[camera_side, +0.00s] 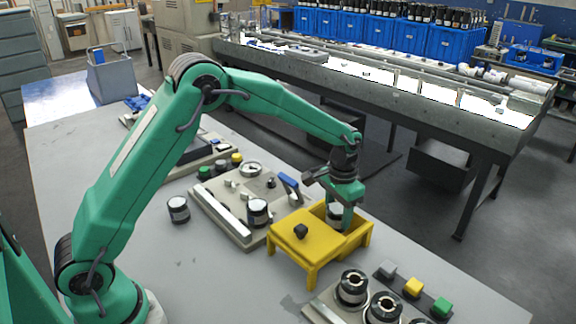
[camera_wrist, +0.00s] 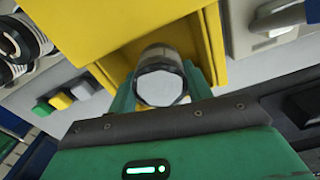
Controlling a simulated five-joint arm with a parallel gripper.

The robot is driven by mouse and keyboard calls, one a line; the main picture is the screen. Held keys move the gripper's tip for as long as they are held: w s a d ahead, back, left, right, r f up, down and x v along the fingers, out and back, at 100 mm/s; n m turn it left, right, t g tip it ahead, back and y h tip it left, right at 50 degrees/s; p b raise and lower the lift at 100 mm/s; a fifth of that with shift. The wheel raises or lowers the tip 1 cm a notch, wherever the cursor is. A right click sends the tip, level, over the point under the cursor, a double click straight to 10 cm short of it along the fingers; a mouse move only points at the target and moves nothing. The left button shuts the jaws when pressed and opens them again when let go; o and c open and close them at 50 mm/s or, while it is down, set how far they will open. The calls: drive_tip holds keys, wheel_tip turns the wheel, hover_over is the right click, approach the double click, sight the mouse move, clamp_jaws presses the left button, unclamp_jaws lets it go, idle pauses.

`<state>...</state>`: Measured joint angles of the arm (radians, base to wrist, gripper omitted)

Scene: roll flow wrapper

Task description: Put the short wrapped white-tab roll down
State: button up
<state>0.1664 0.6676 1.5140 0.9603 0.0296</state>
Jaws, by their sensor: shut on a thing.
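My gripper (camera_side: 337,208) reaches down into the open compartment at the right end of a yellow box (camera_side: 293,247). It is shut on a short roll (camera_side: 335,212) with a pale round end and a darker side. In the wrist view the roll (camera_wrist: 162,84) sits between the green fingers, with its white end facing the camera. The yellow box (camera_wrist: 95,25) lies around and beyond it. The roll's lower end is hidden, so I cannot tell whether it touches the compartment floor. I cannot make out a tab.
A dark roll with a white top (camera_side: 179,209) stands on the table at left. Another (camera_side: 258,212) stands on the grey fixture (camera_side: 207,204) beside the box. Several ringed dark pieces (camera_side: 352,288) and grey, yellow and green blocks (camera_side: 413,287) are at front right. Bare table lies front left.

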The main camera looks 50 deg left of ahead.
sight(337, 223)
drive_tip(key=shift+f, duration=1.9)
drive_tip(key=shift+f, duration=0.15)
drive_tip(key=o, duration=1.1)
drive_tip(key=shift+c, duration=0.2)
wheel_tip(337, 223, up, 12)
drive_tip(key=shift+r, duration=0.2)
